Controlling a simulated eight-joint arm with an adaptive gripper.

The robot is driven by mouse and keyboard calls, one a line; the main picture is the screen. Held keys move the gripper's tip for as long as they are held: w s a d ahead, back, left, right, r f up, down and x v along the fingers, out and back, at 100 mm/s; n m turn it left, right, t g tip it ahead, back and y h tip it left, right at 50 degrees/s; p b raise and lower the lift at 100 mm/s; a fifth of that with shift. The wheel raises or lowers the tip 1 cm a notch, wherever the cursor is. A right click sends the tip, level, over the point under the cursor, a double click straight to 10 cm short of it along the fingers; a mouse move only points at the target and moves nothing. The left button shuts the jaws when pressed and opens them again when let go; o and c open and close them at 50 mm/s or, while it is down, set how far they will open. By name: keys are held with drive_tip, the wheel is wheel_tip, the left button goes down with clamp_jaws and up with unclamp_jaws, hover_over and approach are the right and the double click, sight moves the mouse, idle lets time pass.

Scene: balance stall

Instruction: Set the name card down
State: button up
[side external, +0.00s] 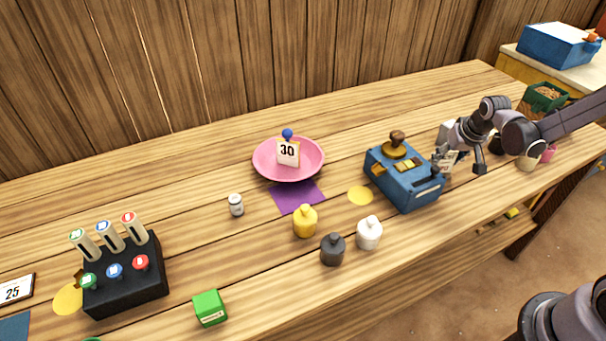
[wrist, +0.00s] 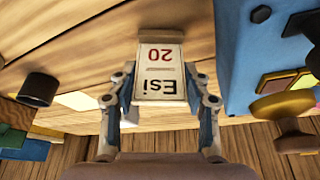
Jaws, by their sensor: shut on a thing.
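The name card (wrist: 160,75) is white with a tan edge and reads "Esi" and "20", upside down in the wrist view. My gripper (side external: 446,158) is shut on it, with one finger at each side of the card. In the side external view the card is small and partly hidden by the fingers, just right of the blue scale box (side external: 408,192). The box also shows at the right of the wrist view (wrist: 237,60). I cannot tell whether the card touches the wooden table (side external: 200,260).
Yellow (side external: 305,222), black (side external: 332,250) and white (side external: 369,234) bottles stand left of the box. A pink dish (side external: 262,168) with a "30" card stands further back. Cups (side external: 527,163) stand right of my gripper. The table's front left middle is mostly clear.

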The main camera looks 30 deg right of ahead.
drive_tip(key=shift+f, duration=0.1)
drive_tip(key=o, duration=1.1)
drive_tip(key=shift+o, duration=0.2)
drive_tip(key=v, duration=1.2)
drive_tip(key=s+a+r+n+t+y, duration=0.1)
drive_tip(key=s+a+r+n+t, duration=0.2)
drive_tip(key=s+a, duration=0.7)
drive_tip(key=shift+s+a+r+n+y, duration=0.2)
drive_tip(key=shift+a+n+y, duration=0.35)
drive_tip(key=shift+a, duration=1.55)
